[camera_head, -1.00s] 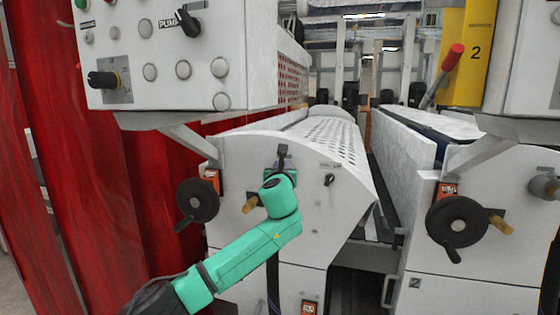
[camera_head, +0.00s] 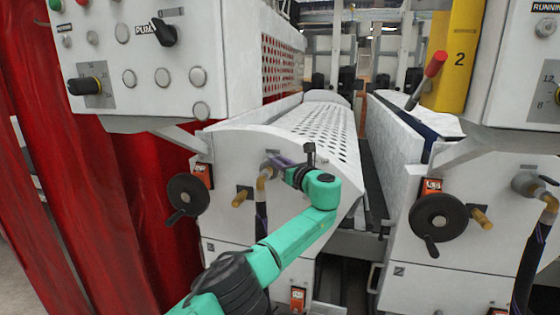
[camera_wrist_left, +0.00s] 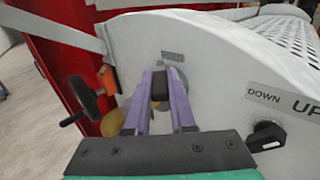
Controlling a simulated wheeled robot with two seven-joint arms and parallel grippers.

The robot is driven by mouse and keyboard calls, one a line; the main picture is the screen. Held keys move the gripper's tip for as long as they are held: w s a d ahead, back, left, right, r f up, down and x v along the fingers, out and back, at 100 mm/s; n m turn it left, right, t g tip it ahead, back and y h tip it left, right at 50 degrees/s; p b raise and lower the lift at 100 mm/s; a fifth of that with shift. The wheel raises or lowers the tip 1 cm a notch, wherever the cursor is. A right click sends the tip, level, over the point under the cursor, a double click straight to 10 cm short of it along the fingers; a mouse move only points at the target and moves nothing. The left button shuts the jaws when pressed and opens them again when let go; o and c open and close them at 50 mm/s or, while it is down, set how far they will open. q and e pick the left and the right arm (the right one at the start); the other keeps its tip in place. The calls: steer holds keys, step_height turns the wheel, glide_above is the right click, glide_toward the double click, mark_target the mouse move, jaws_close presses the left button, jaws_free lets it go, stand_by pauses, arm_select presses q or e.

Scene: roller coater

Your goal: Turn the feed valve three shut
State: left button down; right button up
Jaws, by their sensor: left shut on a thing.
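My left gripper (camera_head: 281,163) is at the front panel of the left machine, beside a grey pipe fitting with a brass elbow (camera_head: 263,179) and a dark hose below it. In the left wrist view its two purple fingers (camera_wrist_left: 167,86) are shut on a small black piece, the valve handle (camera_wrist_left: 176,82), in front of the white panel. A small label (camera_wrist_left: 172,56) above it is too blurred to read. The fingers hide much of the fitting, so I cannot tell the handle's exact angle. My right gripper is not in view.
A black handwheel (camera_head: 188,196) and a brass knob (camera_head: 242,196) are left of the fitting. A black switch (camera_wrist_left: 266,136) by a DOWN/UP label is close on the right. A control box (camera_head: 140,60) overhangs above. Another handwheel (camera_head: 438,217) is on the right machine.

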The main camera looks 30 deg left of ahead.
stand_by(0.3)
arm_select(q)
steer(key=c, duration=0.8)
jaws_free()
steer(key=shift+o, duration=0.2)
steer(key=shift+d+f, duration=0.1)
steer(key=shift+s+d+b, duration=0.2)
steer(key=shift+d+b, duration=0.1)
steer(key=shift+b, duration=0.05)
steer(key=b+v, duration=0.6)
steer(key=v, duration=0.7)
steer(key=shift+s+d, duration=0.25)
